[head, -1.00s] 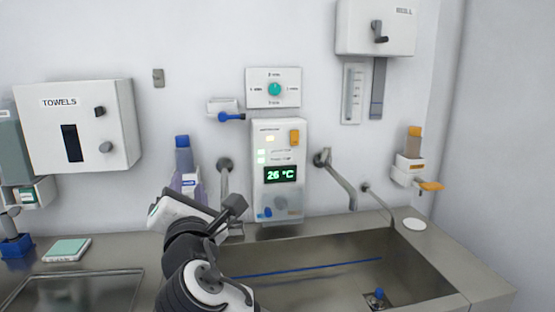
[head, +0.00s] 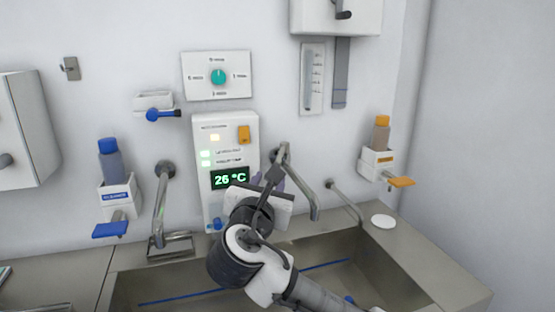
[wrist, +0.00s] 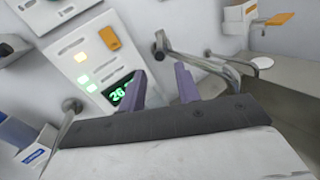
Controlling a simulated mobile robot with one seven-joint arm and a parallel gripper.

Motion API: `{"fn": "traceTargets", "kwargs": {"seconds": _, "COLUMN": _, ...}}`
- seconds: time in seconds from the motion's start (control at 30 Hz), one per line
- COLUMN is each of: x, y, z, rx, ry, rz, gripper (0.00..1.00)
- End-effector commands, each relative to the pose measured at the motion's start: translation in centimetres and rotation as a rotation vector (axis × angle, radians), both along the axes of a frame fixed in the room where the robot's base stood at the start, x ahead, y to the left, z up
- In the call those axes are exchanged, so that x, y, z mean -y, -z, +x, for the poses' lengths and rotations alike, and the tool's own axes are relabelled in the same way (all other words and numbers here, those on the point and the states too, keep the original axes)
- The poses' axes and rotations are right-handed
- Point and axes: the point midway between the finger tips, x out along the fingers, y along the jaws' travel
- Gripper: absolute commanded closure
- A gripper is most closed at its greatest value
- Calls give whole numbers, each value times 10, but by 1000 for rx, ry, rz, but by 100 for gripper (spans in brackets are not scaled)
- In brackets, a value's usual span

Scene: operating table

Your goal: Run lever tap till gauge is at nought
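A metal tap (head: 302,188) with a long arm comes out of the wall right of the control panel; it also shows in the wrist view (wrist: 205,62). I cannot tell clearly which part is its lever. A tall sight gauge (head: 312,78) with a marked scale hangs on the wall above the tap; its level is too small to read surely. My gripper (wrist: 195,78) is in front of the panel and tap, its two purple fingers apart with nothing seen between them. In the head view my wrist partly hides the fingers and the panel's lower part.
The control panel (head: 226,150) reads 26 °C. A dial plate (head: 205,88) with a teal knob is above it. Another tap (head: 159,205) is at left. Soap dispensers with a blue lever (head: 110,230) and orange lever (head: 401,182) flank the sink (head: 385,262).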

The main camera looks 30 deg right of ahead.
Motion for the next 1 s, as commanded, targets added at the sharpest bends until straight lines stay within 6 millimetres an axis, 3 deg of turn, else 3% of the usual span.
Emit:
{"fn": "traceTargets", "kwargs": {"seconds": 0.3, "x": 46, "y": -3, "z": 51, "rx": 0, "ry": 2, "rz": 3, "gripper": 67}}
{"fn": "traceTargets", "kwargs": {"seconds": 0.5, "x": 63, "y": -2, "z": 71, "rx": 0, "ry": 1, "rz": 2, "gripper": 67}}
{"fn": "traceTargets", "kwargs": {"seconds": 0.93, "x": 69, "y": 0, "z": 79, "rx": 1, "ry": -1, "rz": 1, "gripper": 67}}
{"fn": "traceTargets", "kwargs": {"seconds": 1.0, "x": 69, "y": 0, "z": 78, "rx": 1, "ry": -1, "rz": 1, "gripper": 77}}
